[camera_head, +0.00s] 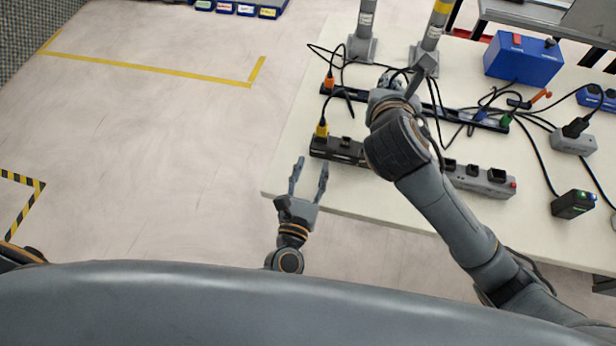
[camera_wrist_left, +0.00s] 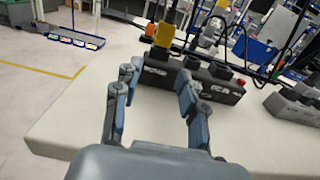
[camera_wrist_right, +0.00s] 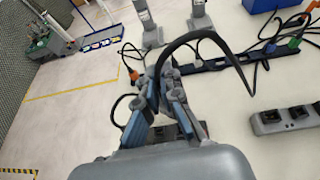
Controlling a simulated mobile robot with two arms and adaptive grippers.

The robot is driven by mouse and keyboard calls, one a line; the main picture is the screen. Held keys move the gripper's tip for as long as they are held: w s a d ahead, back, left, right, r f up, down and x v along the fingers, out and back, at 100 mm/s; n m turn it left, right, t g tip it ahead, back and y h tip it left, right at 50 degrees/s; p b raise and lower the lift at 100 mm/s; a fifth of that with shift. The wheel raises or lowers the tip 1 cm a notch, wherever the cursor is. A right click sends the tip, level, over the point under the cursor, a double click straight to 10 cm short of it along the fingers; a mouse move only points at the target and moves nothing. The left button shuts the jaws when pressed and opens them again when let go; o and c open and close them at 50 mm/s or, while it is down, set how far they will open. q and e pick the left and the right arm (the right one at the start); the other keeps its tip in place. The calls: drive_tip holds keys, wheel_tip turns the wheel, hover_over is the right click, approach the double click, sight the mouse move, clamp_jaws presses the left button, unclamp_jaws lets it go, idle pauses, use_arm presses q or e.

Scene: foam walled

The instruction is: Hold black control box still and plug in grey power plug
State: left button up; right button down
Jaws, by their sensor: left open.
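The black control box (camera_head: 343,152) lies near the table's left front edge, with a yellow plug (camera_head: 321,129) standing in its left end. It also shows in the left wrist view (camera_wrist_left: 205,84), beyond my fingertips. My left gripper (camera_head: 311,166) is open and empty, just short of the box. My right gripper (camera_wrist_right: 160,68) is above the table behind the box, its fingers close together around the end of a black cable. The plug between them, apparently the grey power plug, is mostly hidden. In the head view my right arm covers part of the box's right side.
A grey socket strip (camera_head: 482,180) lies to the right of the box. A black rail (camera_head: 345,93) with an orange plug runs behind it. Two grey posts (camera_head: 361,47), a blue box (camera_head: 523,58) and loose cables crowd the back. Left of the table is open floor.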

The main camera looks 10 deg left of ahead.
sight(321, 140)
use_arm(q)
drive_tip(key=w, duration=0.6)
drive_tip(key=w+d, duration=0.1)
drive_tip(key=w, duration=0.2)
drive_tip(key=shift+w, duration=0.1)
clamp_jaws()
drive_tip(key=shift+a, duration=0.1)
use_arm(e)
drive_tip(key=shift+w+a+f+n+y, duration=0.15)
drive_tip(key=shift+w+n+y, duration=0.2)
drive_tip(key=shift+n+y, duration=0.3)
drive_tip(key=shift+w+a+f+n+g+y, duration=0.15)
drive_tip(key=shift+f+n+y, duration=0.1)
drive_tip(key=shift+n+y, duration=0.4)
drive_tip(key=shift+f+n+g+y, duration=0.15)
drive_tip(key=shift+f+n+y, duration=0.1)
drive_tip(key=shift+n+y, duration=0.3)
drive_tip(key=shift+s+d+f+n+g+y, duration=0.15)
drive_tip(key=shift+f+n+g+y, duration=0.1)
drive_tip(key=shift+n+y, duration=0.25)
drive_tip(key=shift+s+d+f+n+g+y, duration=0.15)
drive_tip(key=shift+f+n+y, duration=0.1)
drive_tip(key=shift+y, duration=0.3)
drive_tip(key=shift+s+f+n+y, duration=0.1)
drive_tip(key=shift+s+n+y, duration=0.1)
drive_tip(key=shift+n+y, duration=0.2)
